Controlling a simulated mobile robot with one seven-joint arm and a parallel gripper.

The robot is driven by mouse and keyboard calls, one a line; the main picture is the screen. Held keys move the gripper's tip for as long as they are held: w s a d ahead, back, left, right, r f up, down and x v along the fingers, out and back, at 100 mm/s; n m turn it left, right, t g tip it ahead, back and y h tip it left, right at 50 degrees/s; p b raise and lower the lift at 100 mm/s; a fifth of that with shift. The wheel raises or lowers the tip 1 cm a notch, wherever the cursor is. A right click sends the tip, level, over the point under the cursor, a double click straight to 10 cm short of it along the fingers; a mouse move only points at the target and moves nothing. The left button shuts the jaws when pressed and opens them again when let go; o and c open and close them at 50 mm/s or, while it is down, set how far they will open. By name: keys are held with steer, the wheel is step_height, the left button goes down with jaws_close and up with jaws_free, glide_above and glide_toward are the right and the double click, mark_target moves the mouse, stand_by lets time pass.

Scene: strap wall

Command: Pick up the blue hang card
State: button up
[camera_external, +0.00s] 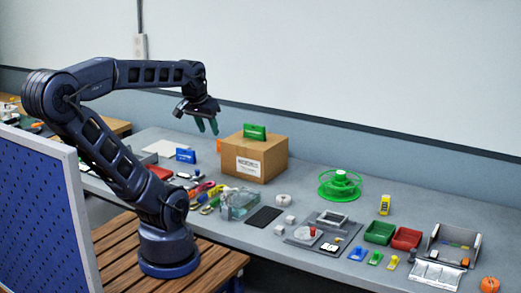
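Two blue things could be the blue hang card, and I cannot tell which one it is. A small blue piece (357,254) lies near the front edge of the table, beside similar green and yellow pieces. A blue card-like block (186,155) stands upright on the table at the left, behind my arm's lower links. My gripper (207,127) points down in the air, left of the cardboard box and above and to the right of the blue block.
A cardboard box (249,160) with a green block (255,131) on top stands near my gripper. A green reel (340,186), green tray (379,232), red tray (406,238) and open grey metal box (455,243) are to the right. Tools clutter the left.

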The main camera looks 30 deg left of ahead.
steer(key=shift+o, duration=0.7)
